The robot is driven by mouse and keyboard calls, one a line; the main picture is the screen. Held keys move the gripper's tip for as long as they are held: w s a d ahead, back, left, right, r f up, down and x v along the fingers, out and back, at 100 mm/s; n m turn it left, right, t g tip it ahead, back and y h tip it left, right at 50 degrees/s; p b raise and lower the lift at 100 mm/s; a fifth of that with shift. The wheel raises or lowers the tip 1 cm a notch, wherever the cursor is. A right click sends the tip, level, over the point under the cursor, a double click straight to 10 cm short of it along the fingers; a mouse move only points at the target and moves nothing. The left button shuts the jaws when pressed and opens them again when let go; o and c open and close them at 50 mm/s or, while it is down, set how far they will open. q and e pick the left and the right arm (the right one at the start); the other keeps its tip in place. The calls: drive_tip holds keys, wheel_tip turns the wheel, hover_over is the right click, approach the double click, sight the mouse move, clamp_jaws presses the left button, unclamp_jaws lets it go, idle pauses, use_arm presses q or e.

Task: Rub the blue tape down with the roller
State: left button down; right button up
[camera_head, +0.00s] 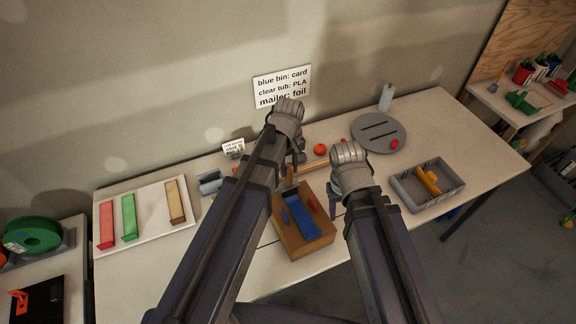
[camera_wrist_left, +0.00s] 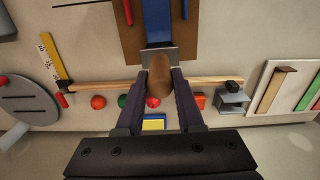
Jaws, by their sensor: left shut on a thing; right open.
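The brown cardboard box (camera_head: 318,243) stands at the front middle of the table, with a wide blue tape strip (camera_head: 301,218) along its top. In the left wrist view the blue tape (camera_wrist_left: 158,24) runs up from the tool. My left gripper (camera_wrist_left: 160,78) is shut on the roller's brown handle (camera_wrist_left: 160,82). The roller's grey head (camera_wrist_left: 146,55) is at the tape's near end; I cannot tell whether it presses on it. In the head view my left arm partly hides the tool. My right gripper (camera_head: 337,206) is open and empty, just right of the box.
A wooden stick (camera_wrist_left: 215,81) lies behind the box, with several coloured balls beyond. A grey slotted disc (camera_head: 378,133) and grey bin (camera_head: 433,200) are at right. A white tray (camera_head: 150,237) with coloured strips is at left. A small grey bracket (camera_head: 209,182) stands beside it.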

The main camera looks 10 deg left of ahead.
use_arm(q)
drive_tip(key=s+d, duration=0.2)
drive_tip(key=shift+s, duration=0.35)
drive_tip(key=shift+w, duration=0.1)
drive_tip(key=shift+w+a, duration=1.2)
drive_tip(key=shift+w, duration=0.3)
drive_tip(key=shift+s+d, duration=0.1)
drive_tip(key=shift+s, duration=0.05)
drive_tip(key=s+d, duration=0.2)
drive_tip(key=s, duration=0.1)
drive_tip(key=shift+d, duration=0.15)
drive_tip(key=shift+w, duration=0.1)
